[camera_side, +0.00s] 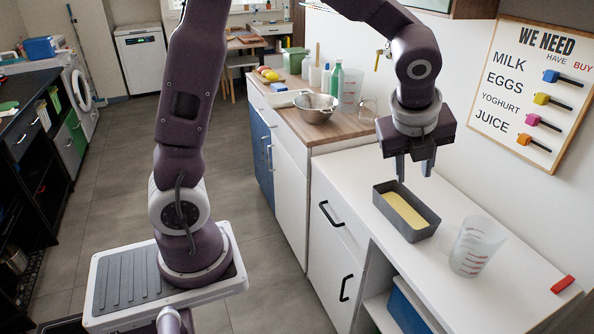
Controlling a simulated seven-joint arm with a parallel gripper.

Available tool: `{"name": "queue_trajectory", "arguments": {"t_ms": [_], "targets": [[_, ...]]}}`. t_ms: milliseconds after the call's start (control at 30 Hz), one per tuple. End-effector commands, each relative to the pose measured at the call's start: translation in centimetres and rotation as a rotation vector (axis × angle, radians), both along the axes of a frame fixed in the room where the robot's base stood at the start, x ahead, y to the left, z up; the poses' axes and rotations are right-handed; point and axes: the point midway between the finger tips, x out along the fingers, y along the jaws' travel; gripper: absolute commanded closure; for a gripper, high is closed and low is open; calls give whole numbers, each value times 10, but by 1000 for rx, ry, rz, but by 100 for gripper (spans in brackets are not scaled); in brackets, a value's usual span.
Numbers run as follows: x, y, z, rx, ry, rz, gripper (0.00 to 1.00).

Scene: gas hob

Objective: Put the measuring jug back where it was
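The measuring jug (476,250), clear with red markings, stands upright on the white counter (500,295), just right of a grey loaf tin (415,236) holding something yellow. My gripper (414,168) points down above the back of the loaf tin, up and left of the jug. Its two fingers are apart with nothing visible between them. The gripper is not touching the jug. Another clear container with markings (351,88), like a jug, stands at the back of the wooden worktop.
The wooden worktop (345,132) at the back holds a metal bowl (316,108), a green bottle (336,78) and a glass (369,107). A red object (562,284) lies near the counter's right end. The counter in front of the jug is clear.

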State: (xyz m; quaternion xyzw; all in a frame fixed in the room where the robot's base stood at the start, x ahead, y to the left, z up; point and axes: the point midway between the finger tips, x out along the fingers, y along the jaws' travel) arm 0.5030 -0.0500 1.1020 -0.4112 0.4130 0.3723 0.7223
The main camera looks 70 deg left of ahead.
Motion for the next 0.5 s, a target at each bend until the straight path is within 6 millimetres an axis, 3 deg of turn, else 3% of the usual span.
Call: {"name": "queue_trajectory", "arguments": {"t_ms": [33, 100, 200, 300, 400, 500], "targets": [[-32, 9, 26, -82, -61, 204, 67], [-83, 17, 51, -244, -143, 548, 67], [-154, 20, 67, -506, -235, 1019, 67], [-206, 15, 66, -742, -270, 1388, 67], [-235, 8, 60, -897, -266, 1616, 67], [-246, 4, 56, -963, -255, 1714, 67]]}}
